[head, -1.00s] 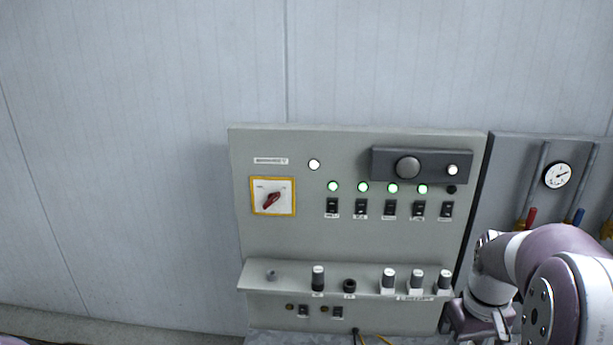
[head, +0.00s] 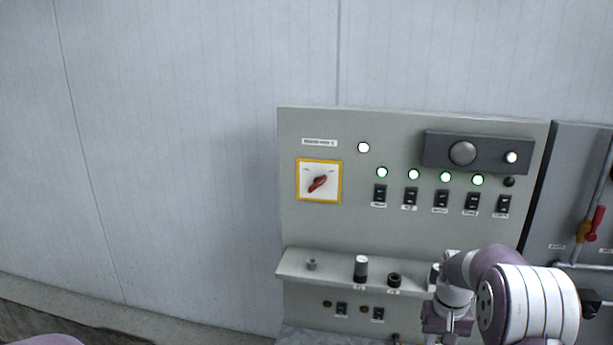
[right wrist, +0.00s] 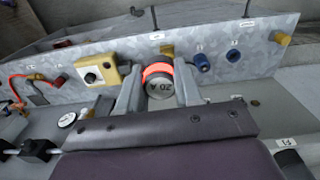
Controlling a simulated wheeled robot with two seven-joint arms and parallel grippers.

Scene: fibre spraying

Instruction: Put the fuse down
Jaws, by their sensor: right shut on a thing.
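The fuse (right wrist: 160,84) is a grey cylinder with a glowing orange-red band and a "20 A" mark on its end. In the right wrist view it sits between the two fingers of my right gripper (right wrist: 158,88), which is shut on it. In the head view my right gripper (head: 446,326) hangs at the lower edge, in front of the control panel's shelf; its fingertips and the fuse cannot be made out there. My left gripper is not in view.
The grey control panel (head: 350,225) has lit green lamps, switches and a red rotary handle (head: 317,184). Its shelf (head: 335,268) carries black-and-white cylindrical parts (head: 361,268). The right wrist view shows a metal strip (right wrist: 225,62) with sockets and a yellow-framed button (right wrist: 93,76).

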